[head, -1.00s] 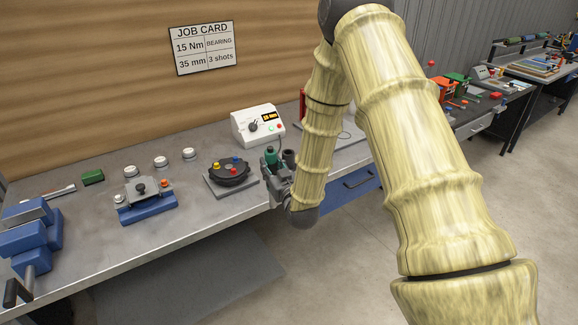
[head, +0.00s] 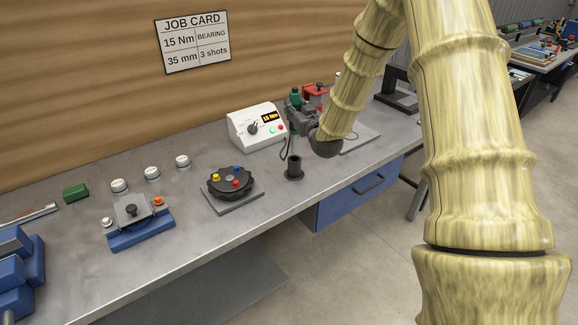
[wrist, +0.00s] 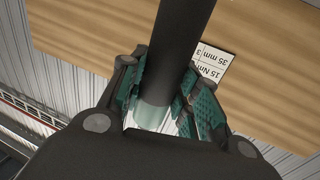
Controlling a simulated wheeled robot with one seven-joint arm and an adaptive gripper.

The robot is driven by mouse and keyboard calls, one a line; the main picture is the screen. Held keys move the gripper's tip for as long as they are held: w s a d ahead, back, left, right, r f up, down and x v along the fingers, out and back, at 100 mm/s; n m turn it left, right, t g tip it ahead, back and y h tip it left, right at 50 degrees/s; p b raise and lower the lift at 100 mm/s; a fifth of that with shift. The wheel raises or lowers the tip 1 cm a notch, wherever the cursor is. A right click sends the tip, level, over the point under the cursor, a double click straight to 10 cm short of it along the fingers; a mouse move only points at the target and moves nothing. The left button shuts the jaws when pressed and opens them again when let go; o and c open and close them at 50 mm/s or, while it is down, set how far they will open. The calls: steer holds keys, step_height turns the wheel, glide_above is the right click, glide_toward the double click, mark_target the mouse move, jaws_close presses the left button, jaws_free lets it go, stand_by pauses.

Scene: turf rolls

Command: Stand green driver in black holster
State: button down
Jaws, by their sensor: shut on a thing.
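The green driver (head: 296,96) is upright in my gripper (head: 298,118), its green part showing above the fingers in the head view. In the wrist view, my gripper (wrist: 160,100) has its green-padded fingers closed around the driver's black shaft-like body (wrist: 180,45). The black holster (head: 293,168) stands upright on the bench, its round opening facing up. My gripper and the driver appear above and behind it, apart from it. A thin dark cable hangs beside the gripper. The driver's lower end is hard to make out.
A white controller box (head: 257,127) stands left of my gripper. A black round fixture (head: 231,182) with coloured knobs lies left of the holster. A red device (head: 316,96) is close behind the gripper. The bench (head: 262,205) is clear around the holster's front.

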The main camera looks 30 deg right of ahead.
mark_target(295, 134)
steer(key=shift+w+a, duration=0.1)
steer(key=shift+w, duration=0.1)
steer(key=shift+s+a+f, duration=0.1)
steer(key=shift+f, duration=0.1)
steer(key=f, duration=0.1)
steer(key=f+p, duration=0.2)
steer(key=f, duration=0.1)
steer(key=shift+s+d, duration=0.1)
steer(key=shift+d, duration=0.2)
steer(key=shift+f, duration=0.35)
steer(key=shift+s+f+p, duration=0.15)
steer(key=shift+f+p, duration=0.15)
steer(key=shift+f, duration=0.05)
steer(key=shift+f+p, duration=0.7)
steer(key=shift+f, duration=1.2)
steer(key=c, duration=1.1)
jaws_free()
steer(key=shift+a, duration=0.1)
steer(key=shift+o, duration=0.2)
